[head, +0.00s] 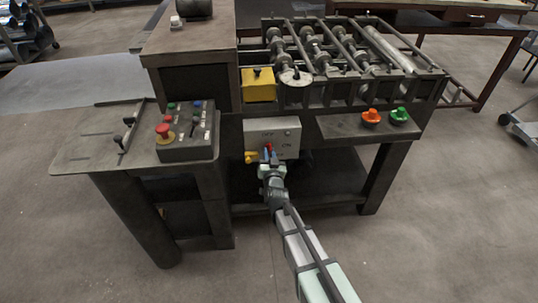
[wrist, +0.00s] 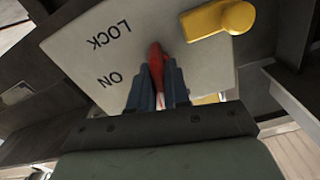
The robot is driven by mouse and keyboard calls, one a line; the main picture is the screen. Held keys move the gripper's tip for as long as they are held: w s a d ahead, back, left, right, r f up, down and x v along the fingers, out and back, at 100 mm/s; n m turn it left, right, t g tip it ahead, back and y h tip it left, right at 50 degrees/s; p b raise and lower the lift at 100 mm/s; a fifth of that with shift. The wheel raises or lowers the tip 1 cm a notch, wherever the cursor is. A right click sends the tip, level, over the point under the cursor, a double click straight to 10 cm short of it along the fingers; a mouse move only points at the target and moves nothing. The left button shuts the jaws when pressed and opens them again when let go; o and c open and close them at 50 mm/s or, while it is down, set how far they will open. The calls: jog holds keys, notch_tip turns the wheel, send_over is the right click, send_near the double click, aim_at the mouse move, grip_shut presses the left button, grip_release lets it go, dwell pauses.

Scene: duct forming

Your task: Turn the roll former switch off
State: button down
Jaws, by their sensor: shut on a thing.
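The roll former switch is a light grey box (head: 285,128) on the front of the machine, below the roller bed. Its face fills much of the wrist view (wrist: 85,45), where the words LOCK and ON show upside down. A red switch handle (wrist: 156,58) lies between my gripper's fingers; a little red also shows in the head view (head: 269,147). My gripper (wrist: 158,80) is shut on this red handle, and the fingers hide part of it. The handle's exact setting is hard to tell. In the head view my gripper (head: 271,161) is right in front of the box.
A yellow handle (wrist: 222,18) sits beside the red one, also in the head view (head: 251,156). A control box (head: 187,148) with a red mushroom button stands to the left. Orange (head: 371,117) and green (head: 399,115) knobs are on the right shelf. Floor in front is clear.

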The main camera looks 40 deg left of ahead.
jog(key=shift+n, duration=0.6)
jog(key=c, duration=1.2)
grip_release()
jog(key=v, duration=1.4)
jog(key=shift+a, duration=0.1)
